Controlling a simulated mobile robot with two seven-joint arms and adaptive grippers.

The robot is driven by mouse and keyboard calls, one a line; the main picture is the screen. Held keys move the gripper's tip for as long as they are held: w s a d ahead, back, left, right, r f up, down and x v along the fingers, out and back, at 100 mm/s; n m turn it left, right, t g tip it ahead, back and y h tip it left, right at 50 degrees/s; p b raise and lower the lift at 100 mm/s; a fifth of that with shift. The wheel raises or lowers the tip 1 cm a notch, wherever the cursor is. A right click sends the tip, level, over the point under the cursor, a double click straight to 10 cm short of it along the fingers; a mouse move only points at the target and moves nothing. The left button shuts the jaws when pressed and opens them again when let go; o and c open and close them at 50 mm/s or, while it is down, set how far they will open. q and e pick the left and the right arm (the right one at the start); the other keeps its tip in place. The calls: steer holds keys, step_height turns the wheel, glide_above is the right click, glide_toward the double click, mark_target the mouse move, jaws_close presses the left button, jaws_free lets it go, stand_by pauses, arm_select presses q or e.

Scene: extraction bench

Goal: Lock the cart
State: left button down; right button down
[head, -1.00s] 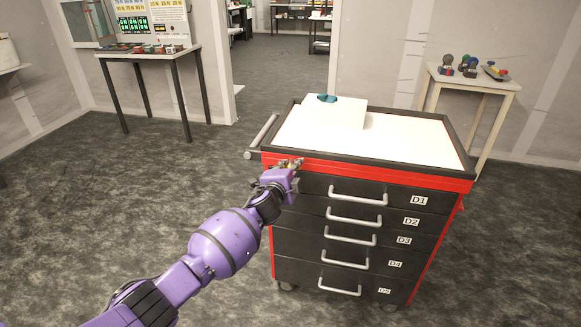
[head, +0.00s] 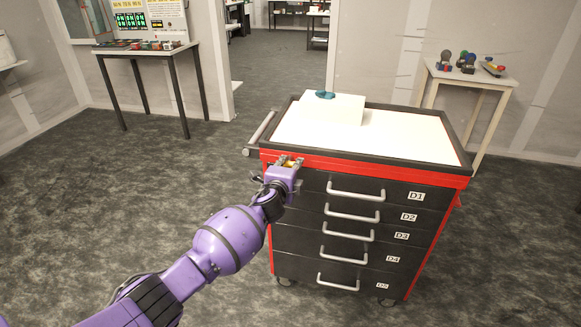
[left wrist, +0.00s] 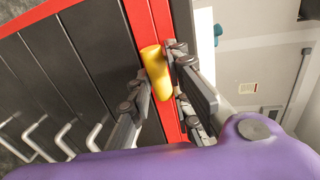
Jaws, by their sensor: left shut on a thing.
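The cart (head: 458,187) is a red and black drawer cart with a white top. Its drawers have silver handles and labels D1 to D5, and all look closed. My left gripper (head: 290,163) is at the upper left of the cart's front, by the red strip above the top drawer. In the left wrist view my left gripper (left wrist: 163,88) has its fingers on both sides of a yellow cylindrical piece (left wrist: 155,68) on the cart front, and is shut on it. In the head view the gripper mostly hides this piece. My right gripper is not in view.
A white box (head: 335,109) with a teal item (head: 325,94) on it stands on the cart top. A side handle (head: 262,131) sticks out at the cart's left. A table (head: 146,50) stands at back left, a small table (head: 468,76) at back right. The floor around is clear.

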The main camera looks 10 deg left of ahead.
arm_select(q)
steer(key=c, duration=1.7)
jaws_free()
steer(key=shift+s+d+f, duration=0.1)
steer(key=shift+s+f, duration=0.05)
steer(key=shift+f, duration=0.2)
steer(key=shift+c, duration=0.2)
steer(key=shift+o, duration=0.4)
steer(key=shift+r, duration=0.15)
steer(key=s+r, duration=0.2)
steer(key=s, duration=0.9)
steer(key=shift+s+r, duration=0.2)
steer(key=shift+s, duration=0.1)
